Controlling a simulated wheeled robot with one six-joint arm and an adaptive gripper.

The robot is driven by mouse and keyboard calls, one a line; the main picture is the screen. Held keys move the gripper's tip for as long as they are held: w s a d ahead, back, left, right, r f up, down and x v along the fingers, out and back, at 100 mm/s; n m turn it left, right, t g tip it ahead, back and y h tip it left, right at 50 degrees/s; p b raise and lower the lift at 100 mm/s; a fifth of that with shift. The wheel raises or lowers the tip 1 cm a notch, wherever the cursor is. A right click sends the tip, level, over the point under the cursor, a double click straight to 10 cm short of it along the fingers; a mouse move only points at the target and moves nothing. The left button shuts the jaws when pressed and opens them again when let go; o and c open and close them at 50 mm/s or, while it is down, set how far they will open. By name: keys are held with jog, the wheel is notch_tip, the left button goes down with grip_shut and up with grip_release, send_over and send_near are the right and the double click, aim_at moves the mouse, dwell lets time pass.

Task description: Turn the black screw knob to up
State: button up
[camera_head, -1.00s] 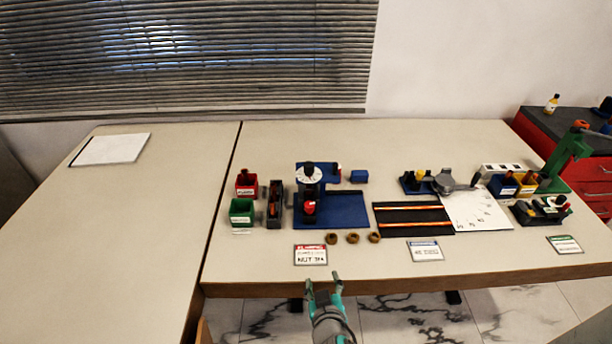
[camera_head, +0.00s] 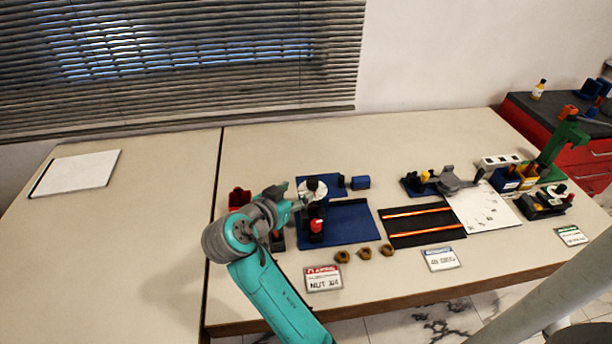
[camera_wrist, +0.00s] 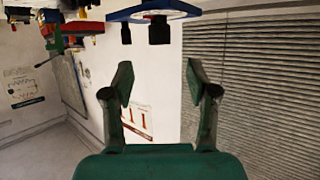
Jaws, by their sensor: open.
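The blue gauge stand carries a white round dial (camera_head: 318,187) on its top. In the wrist view, which is upside down, the black screw knob (camera_wrist: 158,31) stands on the white dial (camera_wrist: 176,12). Its pointing direction is too small to read. In the head view the knob is hard to make out behind my gripper (camera_head: 305,200). My gripper, reaching in from the left, is close to the dial. In the wrist view my gripper (camera_wrist: 161,85) is open with nothing between its fingers, and the knob lies outside them, apart from the fingertips.
A red knob (camera_head: 316,226) sits low on the stand, above the blue base plate (camera_head: 355,226). A red bin (camera_head: 240,197) is partly hidden by my arm. Several brown nuts (camera_head: 364,253) and a red-headed card (camera_head: 323,279) lie in front. The left table (camera_head: 110,250) is mostly clear.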

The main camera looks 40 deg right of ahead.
aim_at(310, 183)
jog(key=x, duration=1)
grip_shut()
